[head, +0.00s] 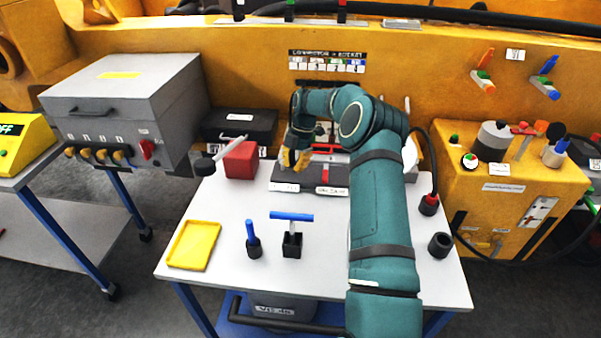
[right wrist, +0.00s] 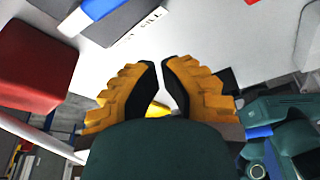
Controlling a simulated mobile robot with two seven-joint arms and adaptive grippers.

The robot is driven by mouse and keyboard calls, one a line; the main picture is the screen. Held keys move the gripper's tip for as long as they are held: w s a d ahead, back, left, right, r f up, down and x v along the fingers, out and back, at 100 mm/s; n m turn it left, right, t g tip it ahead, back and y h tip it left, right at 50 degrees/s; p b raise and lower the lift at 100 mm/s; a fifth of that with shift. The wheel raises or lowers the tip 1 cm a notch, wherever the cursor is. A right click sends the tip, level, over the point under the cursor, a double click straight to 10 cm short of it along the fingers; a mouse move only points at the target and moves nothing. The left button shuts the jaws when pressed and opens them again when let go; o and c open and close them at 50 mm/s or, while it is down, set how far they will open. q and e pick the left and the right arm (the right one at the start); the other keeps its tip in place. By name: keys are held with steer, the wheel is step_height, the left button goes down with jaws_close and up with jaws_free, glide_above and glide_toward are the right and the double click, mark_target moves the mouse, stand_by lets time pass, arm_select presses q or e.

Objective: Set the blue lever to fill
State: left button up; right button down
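A low grey station (head: 334,172) with a red bar and two white labels stands at the back of the white table. My right gripper (head: 295,163) is over the left part of this station. In the right wrist view, its yellow fingers (right wrist: 160,64) have their tips almost together, with a thin gap and nothing between them. A blue bar (right wrist: 100,8) on a grey part lies near a label that reads FILL, apart from the fingers. In the head view my gripper and arm hide part of the station. Another blue lever (head: 545,82) is on the orange wall. My left gripper is out of view.
A red block (head: 241,161) stands left of the station and shows large in the wrist view. A yellow tray (head: 194,245), a blue-handled peg (head: 253,240) and a blue T-handle (head: 291,217) are nearer the front. The table's left middle is clear.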

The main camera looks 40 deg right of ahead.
step_height(320, 180, up, 6)
steer(key=w+d, duration=0.1)
steer(key=w, duration=0.1)
steer(key=shift+d+p, duration=0.3)
steer(key=shift+p, duration=0.05)
